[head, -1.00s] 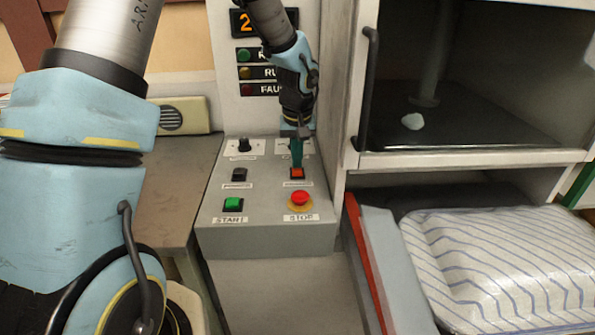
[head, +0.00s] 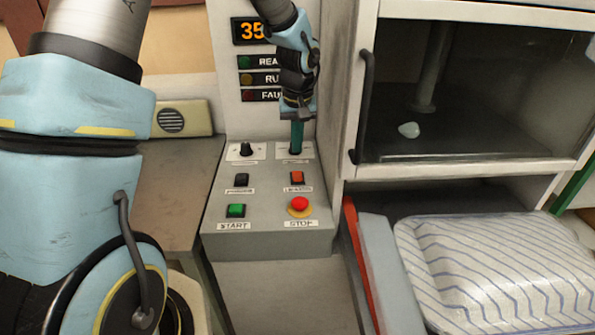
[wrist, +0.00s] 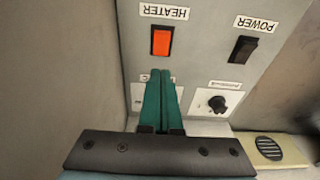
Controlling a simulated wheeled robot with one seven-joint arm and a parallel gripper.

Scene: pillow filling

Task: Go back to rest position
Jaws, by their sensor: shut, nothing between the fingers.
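My gripper (head: 296,148) is shut and empty, its green fingers pressed together. In the head view its tips are over the upper right part of the grey control panel (head: 272,246), in front of the right-hand knob position. In the wrist view the closed fingers (wrist: 165,78) point toward the orange heater switch (wrist: 162,41), with a gap between them and the switch. The fingers hide most of the control behind them. I cannot tell whether the tips touch the panel.
The panel also carries a black power switch (head: 241,180), a green start button (head: 236,211), a red stop button (head: 300,204) and a black knob (head: 246,149). A machine chamber (head: 470,145) stands to the right, above a striped pillow (head: 500,268). A beige speaker box (head: 182,118) is at left.

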